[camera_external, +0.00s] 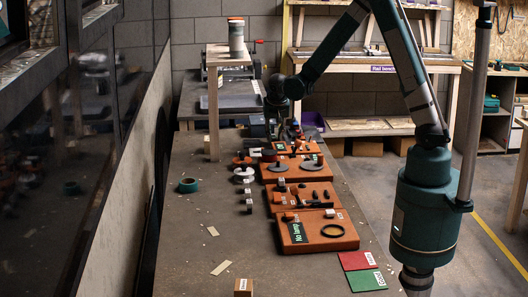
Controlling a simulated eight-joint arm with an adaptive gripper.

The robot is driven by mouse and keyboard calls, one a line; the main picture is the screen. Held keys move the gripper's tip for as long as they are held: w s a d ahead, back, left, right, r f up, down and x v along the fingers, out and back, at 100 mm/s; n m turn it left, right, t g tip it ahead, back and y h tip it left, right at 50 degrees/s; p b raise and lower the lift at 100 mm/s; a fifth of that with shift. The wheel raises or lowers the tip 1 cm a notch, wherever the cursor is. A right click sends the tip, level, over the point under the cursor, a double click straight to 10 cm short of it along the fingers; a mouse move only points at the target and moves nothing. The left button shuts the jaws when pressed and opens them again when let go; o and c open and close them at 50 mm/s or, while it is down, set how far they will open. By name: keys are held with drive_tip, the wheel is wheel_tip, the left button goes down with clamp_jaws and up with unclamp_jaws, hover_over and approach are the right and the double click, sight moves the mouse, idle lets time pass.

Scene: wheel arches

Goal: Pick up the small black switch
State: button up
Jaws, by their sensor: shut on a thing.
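My gripper (284,132) is at the far end of the bench, low over the farthest orange-brown board (286,148). It is small and dark in this view. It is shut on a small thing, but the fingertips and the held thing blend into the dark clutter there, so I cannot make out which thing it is. Several small black pieces (315,195) stand on the nearer boards. I cannot tell whether any of them is the small black switch.
A row of orange-brown boards runs down the bench (200,258); the nearest (348,236) bears a black ring (333,231) and a label. A teal tape roll (188,185) lies at left. Red (354,261) and green (367,280) cards lie at right. A wooden post (213,115) stands near my gripper.

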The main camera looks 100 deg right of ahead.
drive_tip(key=shift+r, duration=0.15)
wheel_tip(320, 180, up, 10)
drive_tip(key=p, duration=0.2)
idle(0.5)
